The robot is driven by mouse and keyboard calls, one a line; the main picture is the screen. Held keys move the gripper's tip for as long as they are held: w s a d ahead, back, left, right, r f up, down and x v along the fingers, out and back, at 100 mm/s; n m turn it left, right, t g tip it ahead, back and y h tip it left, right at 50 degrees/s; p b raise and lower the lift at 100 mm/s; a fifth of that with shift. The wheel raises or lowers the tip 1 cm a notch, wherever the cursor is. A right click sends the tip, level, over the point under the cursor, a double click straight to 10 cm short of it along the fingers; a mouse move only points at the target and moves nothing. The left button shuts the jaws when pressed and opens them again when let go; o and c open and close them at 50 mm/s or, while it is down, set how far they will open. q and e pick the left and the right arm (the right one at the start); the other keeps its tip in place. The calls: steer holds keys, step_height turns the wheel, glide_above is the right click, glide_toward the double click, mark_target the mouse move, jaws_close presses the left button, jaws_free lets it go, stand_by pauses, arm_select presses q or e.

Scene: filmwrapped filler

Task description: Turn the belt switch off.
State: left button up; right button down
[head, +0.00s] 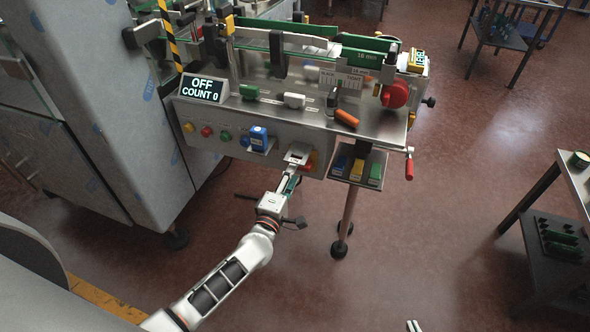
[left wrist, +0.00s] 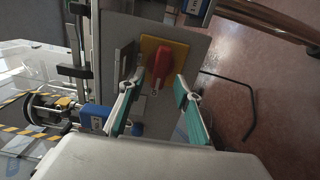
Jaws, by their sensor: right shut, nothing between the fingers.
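The belt switch is a red knob on a yellow plate. In the left wrist view the red knob (left wrist: 162,66) stands between and just beyond the fingertips. In the head view part of the switch (head: 310,164) shows at the lower right of the front panel. My left gripper (head: 292,182) is at the panel, just below and left of the switch. Its two fingers (left wrist: 160,84) are apart, one on each side of the knob; contact cannot be told. The display (head: 202,89) reads "OFF" and "COUNT 0". The tips of my right gripper (head: 413,326) show at the bottom edge.
A blue device (head: 259,138) and several coloured buttons (head: 206,131) sit on the panel left of the switch. A tray of coloured blocks (head: 357,170) hangs to its right. A red-handled crank (head: 409,168) juts out further right. The floor in front is open.

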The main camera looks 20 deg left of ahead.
arm_select(q)
steer(key=s, duration=0.8)
steer(key=shift+s+a, duration=0.15)
steer(key=shift+s, duration=0.1)
steer(key=s+d+f+m+g+h, duration=0.3)
steer(key=s+d+f+m+h, duration=0.15)
steer(key=s+m, duration=0.6)
steer(key=s+a+f+m+g+y, duration=0.2)
steer(key=s+a+f+m+g, duration=0.2)
steer(key=s+f+m, duration=0.4)
steer(key=s+m, duration=0.1)
steer(key=m, duration=0.2)
steer(key=shift+s+m, duration=0.35)
steer(key=shift+s, duration=0.05)
